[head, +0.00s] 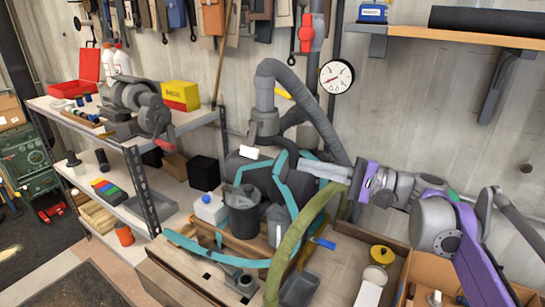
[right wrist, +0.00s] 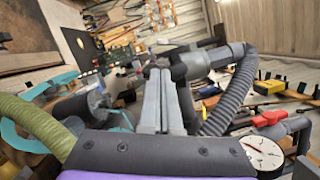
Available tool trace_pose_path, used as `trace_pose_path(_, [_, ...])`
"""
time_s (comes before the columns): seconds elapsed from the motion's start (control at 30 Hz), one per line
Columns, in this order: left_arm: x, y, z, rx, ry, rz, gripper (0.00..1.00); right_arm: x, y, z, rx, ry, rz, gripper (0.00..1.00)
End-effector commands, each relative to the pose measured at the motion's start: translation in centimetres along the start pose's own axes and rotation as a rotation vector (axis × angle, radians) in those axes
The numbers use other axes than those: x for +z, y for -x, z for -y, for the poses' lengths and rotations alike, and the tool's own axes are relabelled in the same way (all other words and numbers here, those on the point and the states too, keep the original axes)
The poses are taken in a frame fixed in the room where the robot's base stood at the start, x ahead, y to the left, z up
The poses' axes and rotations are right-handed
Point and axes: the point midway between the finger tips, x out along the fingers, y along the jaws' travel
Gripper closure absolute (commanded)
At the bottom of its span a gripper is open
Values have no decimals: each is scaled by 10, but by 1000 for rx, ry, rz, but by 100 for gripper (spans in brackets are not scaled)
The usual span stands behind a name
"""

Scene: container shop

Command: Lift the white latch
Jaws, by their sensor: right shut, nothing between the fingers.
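A small white piece, which looks like the white latch (head: 249,151), sits on the front of a dark grey machine (head: 264,125) in the head view. My right gripper (head: 302,166) reaches in from the right, to the right of the white piece and slightly lower, apart from it in the picture. Its long grey fingers are together and empty. In the right wrist view the closed fingers (right wrist: 160,75) point toward the machine; I cannot make out the white piece there. My left gripper is not in view.
Teal struts (head: 283,180), a green hose (head: 300,225) and a grey ribbed hose (head: 310,105) crowd the space around the machine. A dark bucket (head: 243,215) stands below.

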Motion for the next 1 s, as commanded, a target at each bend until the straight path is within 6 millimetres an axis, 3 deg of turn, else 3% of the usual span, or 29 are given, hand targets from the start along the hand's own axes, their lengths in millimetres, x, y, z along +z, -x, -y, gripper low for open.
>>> trace_pose_path(0.17, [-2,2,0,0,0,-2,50,1,-19,0,1,0,4,100])
trace_pose_path(0.4, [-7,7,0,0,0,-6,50,1,-64,0,2,1,5,100])
trace_pose_path(0.6, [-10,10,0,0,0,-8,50,1,-90,0,2,1,3,100])
trace_pose_path(1.0, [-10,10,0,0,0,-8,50,0,-99,-1,1,0,0,100])
